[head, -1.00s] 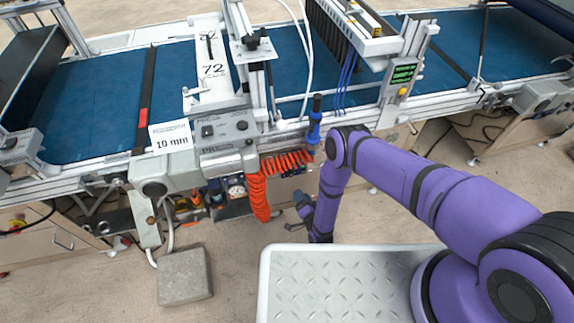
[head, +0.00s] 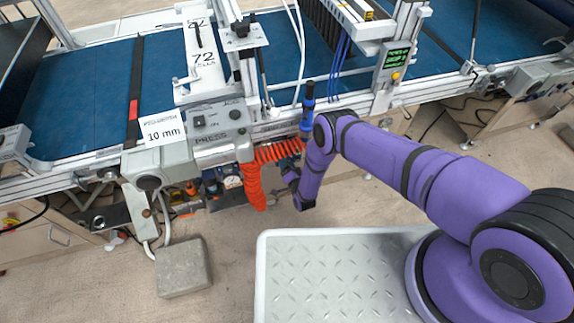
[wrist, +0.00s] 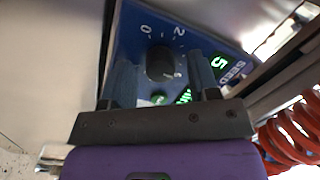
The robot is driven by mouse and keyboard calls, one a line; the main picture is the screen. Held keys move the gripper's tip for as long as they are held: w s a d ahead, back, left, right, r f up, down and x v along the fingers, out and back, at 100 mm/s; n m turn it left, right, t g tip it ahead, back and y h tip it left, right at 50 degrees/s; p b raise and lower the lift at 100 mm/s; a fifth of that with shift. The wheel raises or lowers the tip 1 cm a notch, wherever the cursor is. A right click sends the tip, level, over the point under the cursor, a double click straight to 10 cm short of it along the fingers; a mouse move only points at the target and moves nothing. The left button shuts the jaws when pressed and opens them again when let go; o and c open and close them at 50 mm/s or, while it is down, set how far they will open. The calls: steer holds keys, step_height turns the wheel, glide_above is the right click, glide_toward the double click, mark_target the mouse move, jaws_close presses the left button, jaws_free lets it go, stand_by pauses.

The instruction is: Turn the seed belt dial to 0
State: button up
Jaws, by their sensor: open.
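The seed belt dial (wrist: 162,64) is a round black knob on a blue panel (wrist: 128,40) in the wrist view. White numbers, including 0 and 2, show around it, tilted in the picture. My gripper (wrist: 162,82) is open, with one finger on each side of the knob in the picture. I cannot tell whether the fingers touch it. In the head view, the end of my arm is low in front of the machine; the dial is not visible there.
A coiled orange hose (head: 254,183) hangs beside my wrist and shows at the right of the wrist view (wrist: 290,130). A grey press control box (head: 218,135) and a 10 mm sign (head: 160,132) are to the left. A stone block (head: 183,267) lies on the floor.

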steer(key=shift+c, duration=0.2)
steer(key=c, duration=0.9)
steer(key=shift+n, duration=0.3)
steer(key=shift+s+a+n+h, duration=0.1)
steer(key=shift+n+h, duration=0.35)
steer(key=shift+n, duration=3.65)
steer(key=shift+w+a+n+h, duration=0.1)
steer(key=shift+n+h, duration=0.4)
steer(key=shift+n, duration=3.6)
steer(key=shift+s+a+n+h, duration=0.1)
steer(key=shift+n+h, duration=0.35)
steer(key=shift+n, duration=3.65)
